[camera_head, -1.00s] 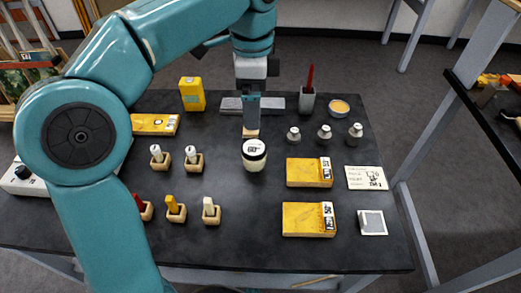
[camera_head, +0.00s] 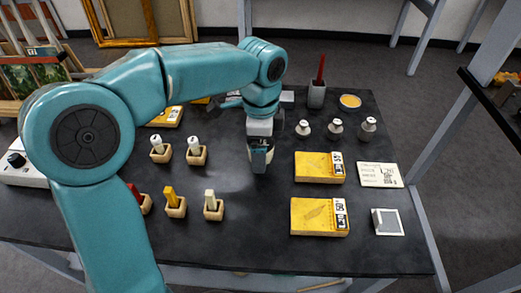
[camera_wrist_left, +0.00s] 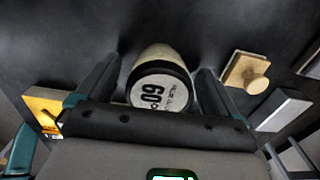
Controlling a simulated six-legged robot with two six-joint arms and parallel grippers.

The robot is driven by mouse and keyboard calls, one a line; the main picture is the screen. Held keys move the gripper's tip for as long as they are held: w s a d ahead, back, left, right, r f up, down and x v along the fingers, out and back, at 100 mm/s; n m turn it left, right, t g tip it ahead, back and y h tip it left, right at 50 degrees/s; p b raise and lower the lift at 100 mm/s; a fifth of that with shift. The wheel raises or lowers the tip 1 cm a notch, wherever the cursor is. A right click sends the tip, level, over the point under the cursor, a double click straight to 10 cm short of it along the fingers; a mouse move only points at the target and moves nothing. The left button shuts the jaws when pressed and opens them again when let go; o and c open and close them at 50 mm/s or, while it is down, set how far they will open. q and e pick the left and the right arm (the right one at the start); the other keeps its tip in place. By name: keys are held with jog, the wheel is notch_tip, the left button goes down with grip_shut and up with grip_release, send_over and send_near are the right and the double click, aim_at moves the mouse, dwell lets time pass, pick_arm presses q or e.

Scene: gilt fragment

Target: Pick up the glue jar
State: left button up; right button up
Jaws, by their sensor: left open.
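The glue jar, pale with a dark-rimmed lid marked 60 (camera_wrist_left: 160,88), stands upright between the fingers of my left gripper (camera_wrist_left: 157,72) in the left wrist view. Dark gaps show at both sides of the jar, so the fingers look apart from it. In the head view my left gripper (camera_head: 262,157) points down at the jar (camera_head: 252,155) and hides most of it. The gripper is open. My right gripper is not in view.
Yellow packets (camera_head: 319,167) and a white card (camera_head: 380,174) lie right of the jar. Several small bottles (camera_head: 336,130) stand behind the packets. Wooden holders (camera_head: 197,155) with sticks stand to the left. The dark tabletop (camera_head: 255,235) is clear in front of the jar.

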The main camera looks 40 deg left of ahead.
pick_arm(q)
jog(key=shift+s, duration=0.1)
jog(key=shift+c, duration=0.9)
jog(key=c, duration=1.1)
jog(key=shift+o, duration=0.2)
